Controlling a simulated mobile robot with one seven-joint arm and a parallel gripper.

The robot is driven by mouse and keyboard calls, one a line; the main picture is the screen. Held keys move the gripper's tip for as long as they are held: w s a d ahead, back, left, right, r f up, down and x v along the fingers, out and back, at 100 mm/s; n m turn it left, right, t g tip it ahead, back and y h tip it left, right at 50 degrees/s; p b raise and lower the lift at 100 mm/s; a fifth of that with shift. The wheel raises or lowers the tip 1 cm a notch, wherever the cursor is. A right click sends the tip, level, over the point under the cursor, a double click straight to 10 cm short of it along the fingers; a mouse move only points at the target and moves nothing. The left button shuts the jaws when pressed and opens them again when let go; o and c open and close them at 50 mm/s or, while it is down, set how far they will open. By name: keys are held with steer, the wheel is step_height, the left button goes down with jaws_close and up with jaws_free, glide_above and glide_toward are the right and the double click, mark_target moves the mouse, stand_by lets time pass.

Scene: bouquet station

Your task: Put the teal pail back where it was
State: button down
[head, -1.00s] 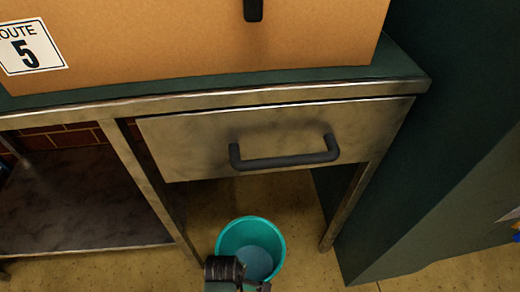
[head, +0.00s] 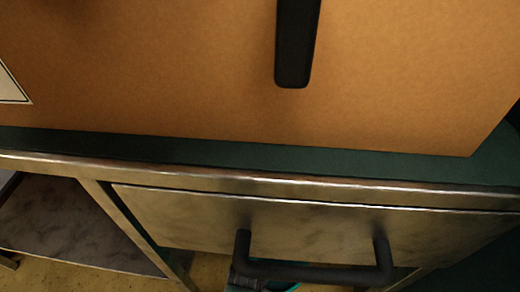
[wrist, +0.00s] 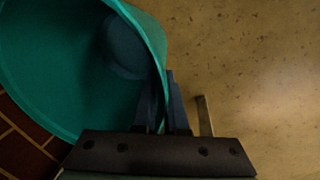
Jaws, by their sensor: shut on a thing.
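The teal pail (wrist: 70,75) fills the upper left of the wrist view, its open mouth and darker bottom showing. My gripper (wrist: 166,95) is shut on the pail's wall at the rim, one finger inside and one outside. In the head view only a thin teal bit of the pail's rim (head: 293,287) shows at the bottom edge, below the drawer handle. A dark part of my gripper (head: 250,279) shows beside it. I cannot tell whether the pail touches the floor.
A metal table with a shut drawer (head: 320,230) and black handle (head: 315,272) stands close in front. A large orange-brown box (head: 180,80) is on its top. A lower shelf (head: 75,225) is at left. Brick wall (wrist: 25,150) shows beside the pail; tan floor (wrist: 250,70) is clear at right.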

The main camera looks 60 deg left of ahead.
steer(key=shift+w+a+f+b, duration=0.1)
steer(key=shift+f+b, duration=0.8)
steer(key=shift+f, duration=0.55)
steer(key=shift+w+f+b, duration=0.1)
steer(key=shift+f+b, duration=0.8)
steer(key=shift+f, duration=0.6)
steer(key=shift+f, duration=0.15)
steer(key=c, duration=1)
jaws_free()
steer(key=shift+s, duration=0.15)
steer(key=shift+o, duration=0.2)
step_height(320, 180, up, 12)
steer(key=s+p, duration=0.2)
steer(key=p, duration=0.6)
steer(key=shift+d, duration=0.45)
